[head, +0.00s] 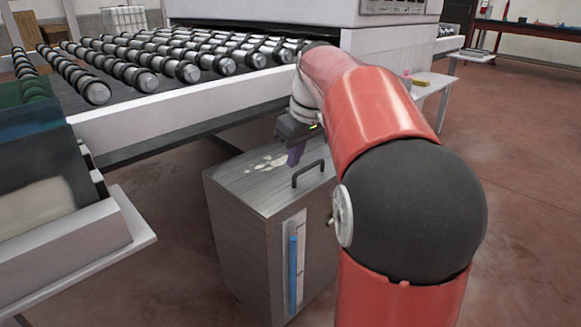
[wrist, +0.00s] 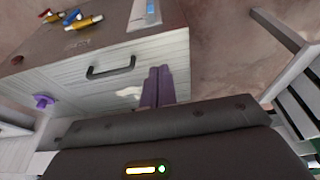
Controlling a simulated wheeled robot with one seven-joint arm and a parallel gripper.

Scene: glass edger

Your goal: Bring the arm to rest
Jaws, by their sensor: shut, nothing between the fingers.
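My arm reaches forward from the right side of the head view and bends down over a grey metal tank (head: 235,215). My gripper (head: 296,156) is above the tank's lid, left of the lid's black handle (head: 308,173). Its two purple fingers point down, pressed together with nothing between them. In the wrist view, my gripper (wrist: 158,84) shows the fingers side by side over the lid, right of the handle (wrist: 112,68). I cannot tell whether the fingertips touch the lid.
White residue (head: 268,163) lies on the lid. A roller conveyor (head: 150,60) stands close behind. A small side table (head: 435,84) is behind my arm. Open floor (head: 530,180) lies right.

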